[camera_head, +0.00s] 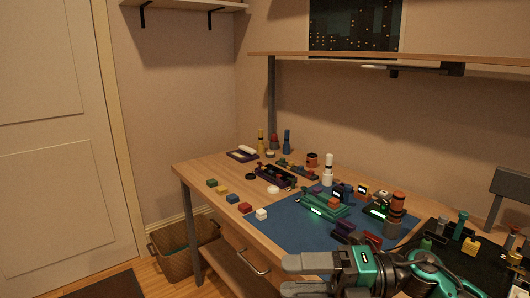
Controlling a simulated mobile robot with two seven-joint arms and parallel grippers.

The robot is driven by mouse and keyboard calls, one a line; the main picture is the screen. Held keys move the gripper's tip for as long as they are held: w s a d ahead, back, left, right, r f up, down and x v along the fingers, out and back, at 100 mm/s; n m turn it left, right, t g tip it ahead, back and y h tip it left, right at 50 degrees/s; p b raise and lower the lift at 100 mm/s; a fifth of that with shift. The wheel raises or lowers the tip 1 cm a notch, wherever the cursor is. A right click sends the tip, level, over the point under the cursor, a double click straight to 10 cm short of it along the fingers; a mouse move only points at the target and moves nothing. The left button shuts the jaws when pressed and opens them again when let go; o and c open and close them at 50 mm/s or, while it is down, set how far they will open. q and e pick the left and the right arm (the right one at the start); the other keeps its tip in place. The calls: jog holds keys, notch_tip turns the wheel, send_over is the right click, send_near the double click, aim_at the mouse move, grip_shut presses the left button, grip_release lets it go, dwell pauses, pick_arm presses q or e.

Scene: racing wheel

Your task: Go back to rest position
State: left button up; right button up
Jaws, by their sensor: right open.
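My right gripper (293,276) shows at the bottom of the head view, in front of the desk's near edge. Its two grey fingers point left and are apart, with nothing seen between them. Its teal and black wrist and arm come in from the lower right. My left gripper is not in the picture.
A black panel (463,272) lies at the right. A wicker basket (181,262) stands on the floor left of the desk. A shelf (350,58) hangs above.

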jog(key=d+f+m+t+h, duration=0.25)
jog(key=f+m+t, duration=0.2)
jog(key=m, duration=0.45)
jog(key=d+f+m+t+h+p, duration=0.15)
jog(key=f+m+t+h, duration=0.35)
jog(key=m, duration=0.5)
jog(key=d+f+m+t+h, duration=0.3)
jog(key=f+m+t, duration=0.1)
jog(key=m+t, duration=0.4)
jog(key=s+d+f+m+g+h, duration=0.2)
jog(key=s+f+m+g, duration=0.1)
jog(key=f, duration=0.4)
jog(key=s+d+f+m+g+h, duration=0.3)
jog(key=s+f+m+g, duration=0.1)
jog(key=s+f, duration=0.3)
jog(key=shift+s+m, duration=0.7)
jog(key=shift+s, duration=0.05)
